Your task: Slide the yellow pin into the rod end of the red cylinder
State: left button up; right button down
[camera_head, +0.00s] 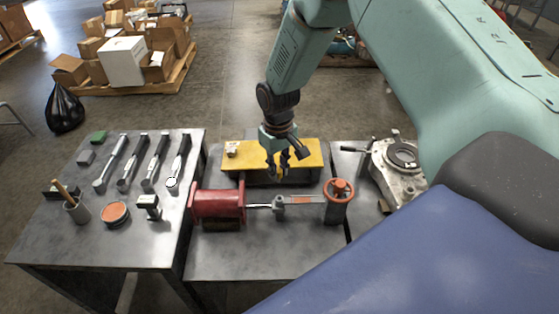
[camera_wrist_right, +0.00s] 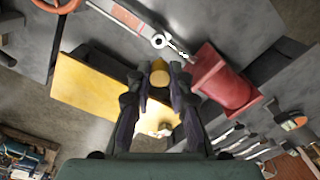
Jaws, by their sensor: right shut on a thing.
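The red cylinder (camera_head: 218,205) lies on the middle metal table, its silver rod pointing right. The rod end (camera_head: 279,203) sits beside a grey and red bar; in the right wrist view the ring-shaped rod end (camera_wrist_right: 158,41) and the red cylinder (camera_wrist_right: 222,82) lie beyond the fingers. My right gripper (camera_head: 279,172) points down behind the rod, above the front of a yellow plate (camera_head: 312,152). It is shut on the yellow pin (camera_wrist_right: 159,74), whose round end shows between the fingers. The pin is apart from the rod end. My left gripper is not in view.
An orange handwheel (camera_head: 341,190) stands right of the rod. A grey machine part (camera_head: 398,170) is farther right. The left table (camera_head: 110,245) holds several tools, a cup (camera_head: 77,210) and a round orange-topped tin (camera_head: 115,213). The front of the middle table is clear.

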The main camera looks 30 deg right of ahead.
aim_at(279, 181)
jog(key=shift+w+d+f, duration=0.25)
jog(key=shift+d+f, duration=0.1)
jog(key=shift+s+a+r, duration=0.3)
jog(key=shift+a, duration=0.05)
jog(key=shift+r, duration=0.1)
jog(key=shift+p, duration=0.35)
jog(key=shift+w+d+f+b, duration=0.15)
jog(key=shift+f+b, duration=0.15)
jog(key=shift+f, duration=0.3)
jog(key=shift+s+d+f+b, duration=0.1)
jog(key=shift+f+b, duration=0.2)
jog(key=shift+f, duration=0.25)
jog(key=shift+a+f+b, duration=0.2)
jog(key=shift+f+b, duration=0.7)
jog(key=shift+f, duration=0.3)
jog(key=shift+w+d+f+b, duration=0.15)
jog(key=shift+f+b, duration=0.25)
jog(key=shift+f, duration=0.5)
jog(key=shift+r, duration=0.1)
jog(key=shift+s+r, duration=0.1)
jog(key=shift+s, duration=0.1)
